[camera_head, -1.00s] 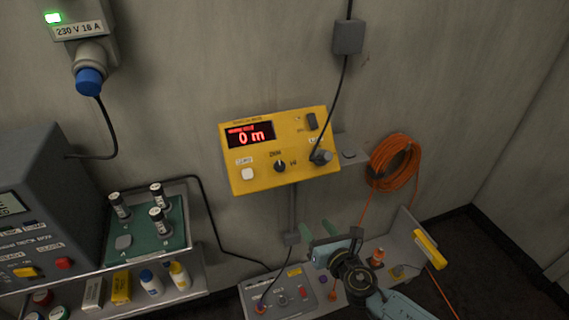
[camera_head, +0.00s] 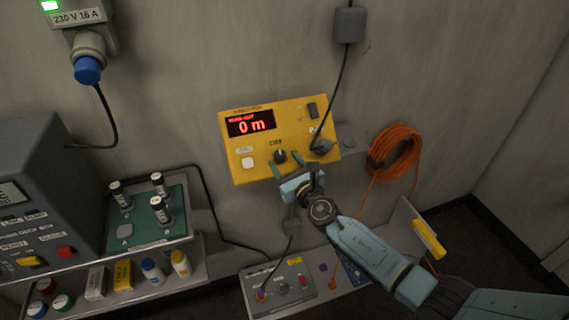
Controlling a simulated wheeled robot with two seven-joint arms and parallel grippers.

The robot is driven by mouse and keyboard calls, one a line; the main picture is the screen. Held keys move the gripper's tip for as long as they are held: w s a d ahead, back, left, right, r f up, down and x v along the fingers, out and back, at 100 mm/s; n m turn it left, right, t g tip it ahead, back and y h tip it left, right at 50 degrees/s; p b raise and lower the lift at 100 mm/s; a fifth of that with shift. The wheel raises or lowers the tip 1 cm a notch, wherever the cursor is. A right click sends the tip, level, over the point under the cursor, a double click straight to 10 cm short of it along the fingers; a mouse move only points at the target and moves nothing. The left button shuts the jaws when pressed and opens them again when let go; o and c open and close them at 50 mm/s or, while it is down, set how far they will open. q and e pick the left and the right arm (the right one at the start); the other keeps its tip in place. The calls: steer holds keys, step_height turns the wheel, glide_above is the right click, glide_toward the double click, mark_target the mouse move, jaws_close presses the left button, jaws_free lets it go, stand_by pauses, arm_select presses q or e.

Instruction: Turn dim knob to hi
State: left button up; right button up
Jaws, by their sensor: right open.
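The yellow control box (camera_head: 240,172) is mounted on the wall, with a red display (camera_head: 250,123) reading 0 m. The black dim knob (camera_head: 280,156) sits low in the middle of its face; its pointer is too small to read surely. My right gripper (camera_head: 286,166) is open, its green fingertips just below and around the knob's lower side. I cannot tell whether they touch it. The gripper body hides part of the box's lower edge and the label right of the knob. My left gripper is not in view.
A white button (camera_head: 248,162), a black switch (camera_head: 313,110) and a plugged cable (camera_head: 322,146) share the box face. An orange cable coil (camera_head: 395,152) hangs at right. Below is a shelf with a grey panel (camera_head: 290,285). Vials stand on a green tray (camera_head: 140,227) at left.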

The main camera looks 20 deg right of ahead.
steer(key=shift+w+a, duration=0.1)
steer(key=shift+w, duration=0.45)
steer(key=c, duration=1)
